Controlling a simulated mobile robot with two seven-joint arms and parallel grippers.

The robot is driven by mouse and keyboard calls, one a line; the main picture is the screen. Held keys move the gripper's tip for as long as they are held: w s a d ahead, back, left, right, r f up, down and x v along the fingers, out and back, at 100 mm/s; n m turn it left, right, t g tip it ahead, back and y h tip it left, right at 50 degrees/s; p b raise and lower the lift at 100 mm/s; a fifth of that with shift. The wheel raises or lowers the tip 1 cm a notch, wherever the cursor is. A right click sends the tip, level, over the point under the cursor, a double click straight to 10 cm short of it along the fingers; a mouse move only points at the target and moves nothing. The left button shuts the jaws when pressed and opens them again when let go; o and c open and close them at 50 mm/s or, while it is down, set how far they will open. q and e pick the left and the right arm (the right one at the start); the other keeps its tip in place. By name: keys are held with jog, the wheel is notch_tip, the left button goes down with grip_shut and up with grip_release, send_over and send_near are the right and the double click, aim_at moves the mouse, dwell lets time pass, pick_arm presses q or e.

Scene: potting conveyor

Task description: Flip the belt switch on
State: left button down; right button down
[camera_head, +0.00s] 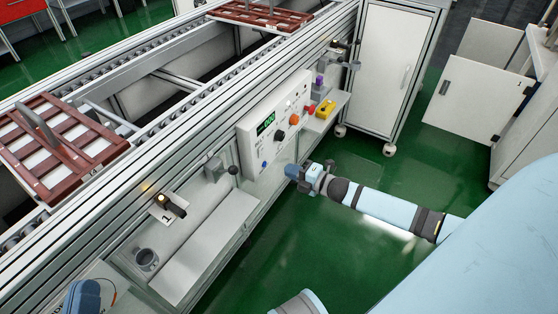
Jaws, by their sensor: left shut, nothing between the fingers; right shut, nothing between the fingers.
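A white control panel (274,126) is fixed to the side of the conveyor. It carries a green-lit display (266,122), a black knob (279,135), an orange knob (294,119), a blue button (264,163) and a few small controls. The belt switch is not labelled legibly, and I cannot tell which control it is or its position. My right gripper (298,178) comes in from the right, below and right of the panel. It is shut and empty, apart from the panel's controls.
Brown slatted trays (62,146) sit on the conveyor. A black lever (233,171) and a lit fixture marked 1 (162,211) stand left of the panel. A yellow box (326,109) lies on the shelf at right. Green floor is open in front.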

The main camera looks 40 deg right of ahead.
jog(key=v, duration=0.2)
jog(key=f+p+v, duration=0.1)
jog(key=v, duration=0.2)
jog(key=shift+s+d+f, duration=0.1)
dwell(0.5)
